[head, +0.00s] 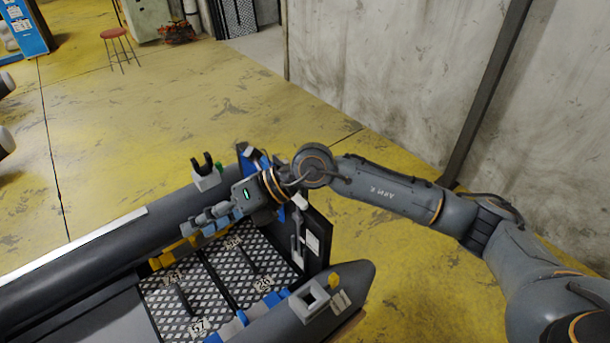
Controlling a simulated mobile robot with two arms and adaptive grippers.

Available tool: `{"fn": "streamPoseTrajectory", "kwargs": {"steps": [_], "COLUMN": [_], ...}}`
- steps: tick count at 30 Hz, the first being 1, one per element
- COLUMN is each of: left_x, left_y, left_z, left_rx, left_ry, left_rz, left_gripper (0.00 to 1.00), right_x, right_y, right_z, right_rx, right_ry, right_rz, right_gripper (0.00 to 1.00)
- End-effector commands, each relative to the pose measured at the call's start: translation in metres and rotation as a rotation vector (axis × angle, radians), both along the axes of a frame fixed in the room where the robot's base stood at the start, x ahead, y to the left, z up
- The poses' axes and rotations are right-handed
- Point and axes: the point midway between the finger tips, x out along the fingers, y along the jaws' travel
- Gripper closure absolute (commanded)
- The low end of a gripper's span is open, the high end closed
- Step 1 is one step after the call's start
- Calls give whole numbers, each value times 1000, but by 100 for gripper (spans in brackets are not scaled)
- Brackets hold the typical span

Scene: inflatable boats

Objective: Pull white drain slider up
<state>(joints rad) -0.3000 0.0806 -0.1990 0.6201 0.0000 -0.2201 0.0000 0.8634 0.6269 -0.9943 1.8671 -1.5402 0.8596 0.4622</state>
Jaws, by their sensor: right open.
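A grey inflatable boat (90,255) lies on the floor. Its dark stern board (318,228) stands upright at the right end. A white slider-like fitting (297,243) sits on the board's inner face, beside a small white plate (313,242); I cannot tell its exact position. My right gripper (208,219) is open, over the boat's far tube, left of the board and apart from the white fitting. Its fingers point left and down, and their tips are hard to tell from the tube's fittings. My right wrist covers part of the stern. My left gripper is not in view.
The boat's metal-patterned floor (205,295) carries dark handles and number labels. A black holder on a white base (205,172) and a grey square mount (310,298) stand on the tubes. A wall (400,80) rises behind; the yellow floor (180,110) is mostly clear. A red stool (115,35) is far off.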

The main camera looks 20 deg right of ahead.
Motion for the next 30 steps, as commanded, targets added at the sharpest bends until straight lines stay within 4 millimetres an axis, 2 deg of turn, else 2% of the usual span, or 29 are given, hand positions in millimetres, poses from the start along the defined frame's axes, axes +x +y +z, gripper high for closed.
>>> {"fn": "streamPoseTrajectory", "kwargs": {"steps": [1,3,6,9,12,15,20,30], "left_x": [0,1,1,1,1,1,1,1], "left_y": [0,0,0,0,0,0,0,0], "left_z": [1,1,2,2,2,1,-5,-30], "left_rx": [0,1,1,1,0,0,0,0], "left_ry": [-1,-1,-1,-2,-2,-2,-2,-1], "left_rz": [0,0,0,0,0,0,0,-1], "left_gripper": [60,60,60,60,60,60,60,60], "right_x": [17,37,60,75,82,85,88,101], "right_y": [-30,-74,-133,-177,-203,-214,-214,-208], "right_z": [-14,-31,-38,-36,-32,-31,-43,-91], "right_rx": [-178,-409,-654,-820,-913,-953,-958,-955], "right_ry": [-45,-80,-104,-112,-112,-111,-109,-110], "right_rz": [-3,-24,-79,-134,-174,-191,-192,-190], "right_gripper": [55,55,55,55,55,55,55,55]}}
